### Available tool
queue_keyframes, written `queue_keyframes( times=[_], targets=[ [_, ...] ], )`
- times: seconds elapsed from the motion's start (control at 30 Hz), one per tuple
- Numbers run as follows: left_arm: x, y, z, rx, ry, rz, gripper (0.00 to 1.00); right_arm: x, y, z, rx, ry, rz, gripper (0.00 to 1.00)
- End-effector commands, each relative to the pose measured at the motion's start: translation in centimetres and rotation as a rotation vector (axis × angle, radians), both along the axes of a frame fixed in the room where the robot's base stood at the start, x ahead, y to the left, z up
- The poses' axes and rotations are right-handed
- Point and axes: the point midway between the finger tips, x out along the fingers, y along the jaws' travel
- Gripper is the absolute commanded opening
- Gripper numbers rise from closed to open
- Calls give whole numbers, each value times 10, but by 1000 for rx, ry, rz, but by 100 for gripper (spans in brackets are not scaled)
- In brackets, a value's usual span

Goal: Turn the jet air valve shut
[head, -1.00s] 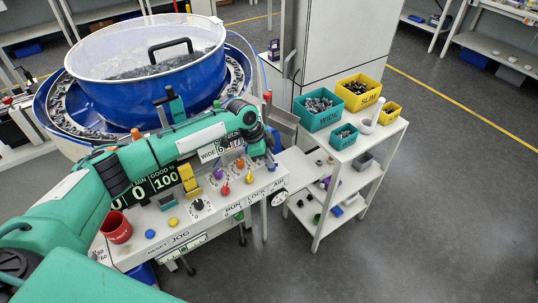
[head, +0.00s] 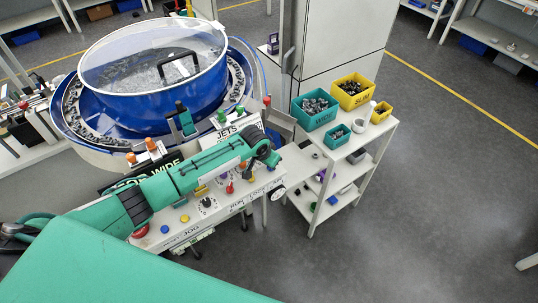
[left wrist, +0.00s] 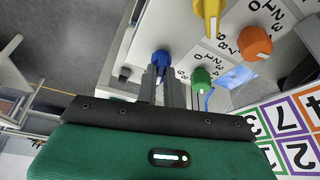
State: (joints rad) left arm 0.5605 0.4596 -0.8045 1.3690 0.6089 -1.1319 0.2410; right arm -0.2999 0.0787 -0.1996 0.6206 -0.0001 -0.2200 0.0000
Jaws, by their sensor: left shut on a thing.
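My left gripper (head: 270,158) reaches over the right part of the white control panel (head: 180,218), by the sign marked JETS. In the left wrist view its two grey fingers (left wrist: 160,82) are shut, with a blue knob (left wrist: 161,57) right at their tips. The fingers hide part of the blue knob. A green knob (left wrist: 201,79), an orange knob (left wrist: 255,43) and a yellow knob (left wrist: 208,15) stand beside it, with numbered dials. The head view does not show the grip itself. My right gripper is not in view.
A blue bowl feeder (head: 150,112) with a clear cover stands behind the panel. A white shelf cart (head: 345,160) at the right carries teal bins (head: 314,108) and yellow bins (head: 353,91). A round gauge (head: 278,193) sits at the panel's right end. The floor at right is clear.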

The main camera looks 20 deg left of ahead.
Motion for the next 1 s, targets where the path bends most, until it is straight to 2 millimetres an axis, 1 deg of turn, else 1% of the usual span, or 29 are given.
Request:
queue_keyframes(
  times=[0.03, 0.1, 0.4, 0.7, 1.0],
  targets=[
    [-1, -2, 6, -3, 2, 45, 0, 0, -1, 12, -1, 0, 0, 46],
    [0, -3, 6, -2, 1, 108, 0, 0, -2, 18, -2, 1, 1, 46],
    [0, -4, 4, -2, 1, 337, 0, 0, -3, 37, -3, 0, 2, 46],
    [0, -4, 2, -1, -2, 464, 0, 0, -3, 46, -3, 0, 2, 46],
    [1, -4, 1, 0, -3, 498, 0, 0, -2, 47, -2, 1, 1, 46]
  ],
)
